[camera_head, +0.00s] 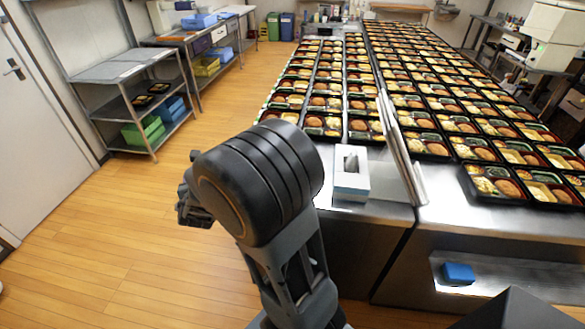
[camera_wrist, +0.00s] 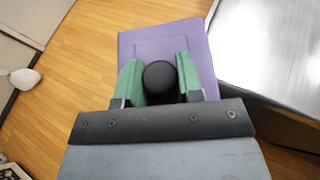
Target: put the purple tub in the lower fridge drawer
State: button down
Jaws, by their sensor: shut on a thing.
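The purple tub (camera_wrist: 166,36) is in the wrist view, with its flat, rectangular face beyond the fingers. My gripper (camera_wrist: 159,62) has two green fingers, one on each side of a round black knob (camera_wrist: 160,80) in front of the tub. The gripper is shut on the tub, seemingly by this knob; the fingers hide part of the join. In the head view my gripper (camera_head: 190,205) is at the left, partly hidden behind my arm, over the wooden floor. The tub cannot be made out there. No fridge drawer can be clearly identified.
A steel table (camera_head: 370,210) with rows of bento trays stands to the right, its edge close to the tub in the wrist view. A tissue box (camera_head: 351,180) stands on its near end. A steel shelf (camera_head: 120,85) stands at left. Wooden floor (camera_head: 110,230) is clear.

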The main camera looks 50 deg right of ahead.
jog(key=s+d+r+m+g+h, duration=0.2)
jog(key=s+d+r, duration=0.15)
jog(key=d, duration=0.35)
jog(key=s+d+r+m+g+h, duration=0.1)
jog(key=s+d+r+m, duration=0.2)
jog(key=d, duration=0.4)
jog(key=s+d+r+m+g+h, duration=0.1)
jog(key=s+d+r+g+h, duration=0.15)
jog(key=s+d, duration=0.4)
jog(key=w+d+f+b, duration=0.1)
jog(key=w+d+f, duration=0.8)
jog(key=w+f, duration=0.3)
jog(key=shift+w+d+f+t+b, duration=0.2)
jog(key=shift+w+t+b, duration=0.1)
jog(key=shift+w+t, duration=0.2)
jog(key=shift+f+y, duration=0.15)
jog(key=shift+y, duration=0.1)
jog(key=c, duration=0.8)
grip_release()
jog(key=shift+o, duration=0.2)
